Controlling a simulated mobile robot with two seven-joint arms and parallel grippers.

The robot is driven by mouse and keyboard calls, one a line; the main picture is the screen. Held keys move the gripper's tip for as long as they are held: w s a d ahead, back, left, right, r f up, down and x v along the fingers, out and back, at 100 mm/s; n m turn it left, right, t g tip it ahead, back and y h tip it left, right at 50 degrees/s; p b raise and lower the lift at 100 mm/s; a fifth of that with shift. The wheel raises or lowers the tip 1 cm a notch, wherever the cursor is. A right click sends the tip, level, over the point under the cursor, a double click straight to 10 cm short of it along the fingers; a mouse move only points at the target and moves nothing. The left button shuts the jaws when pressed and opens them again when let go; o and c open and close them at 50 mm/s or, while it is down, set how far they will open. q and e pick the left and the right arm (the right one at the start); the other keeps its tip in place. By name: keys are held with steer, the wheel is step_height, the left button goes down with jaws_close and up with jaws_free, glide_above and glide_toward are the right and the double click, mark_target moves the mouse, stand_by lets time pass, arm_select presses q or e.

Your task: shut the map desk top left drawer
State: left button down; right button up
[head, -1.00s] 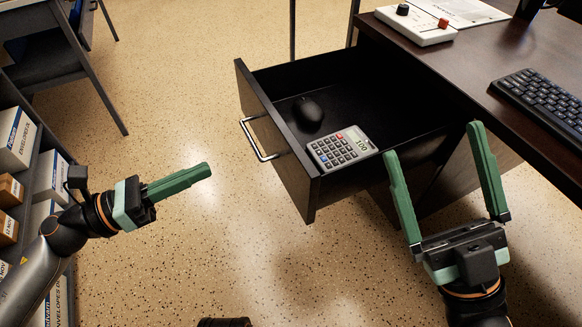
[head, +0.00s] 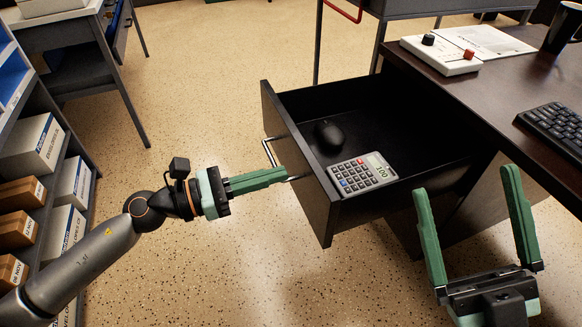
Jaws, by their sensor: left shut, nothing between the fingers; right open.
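The map desk's top left drawer (head: 322,205) is pulled well out, its dark front panel facing left with a silver bar handle (head: 268,152). A black mouse (head: 329,133) and a grey calculator (head: 362,173) lie inside it. My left gripper (head: 284,174) is shut and empty. Its fingertips are at the handle in the picture and cover part of it; I cannot tell whether they touch it. My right gripper (head: 467,184) is open and empty, to the right of the drawer and in front of the desk.
The dark desk top (head: 484,88) carries a white control box (head: 440,54), papers (head: 480,42), a keyboard (head: 556,128) and a dark mug (head: 563,26). A shelf with several boxes (head: 33,147) stands at the left. The speckled floor (head: 205,95) left of the drawer is clear.

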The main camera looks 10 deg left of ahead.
mark_target(308, 166)
arm_select(q)
steer(key=shift+x, duration=1.9)
arm_select(e)
steer(key=shift+r, duration=0.3)
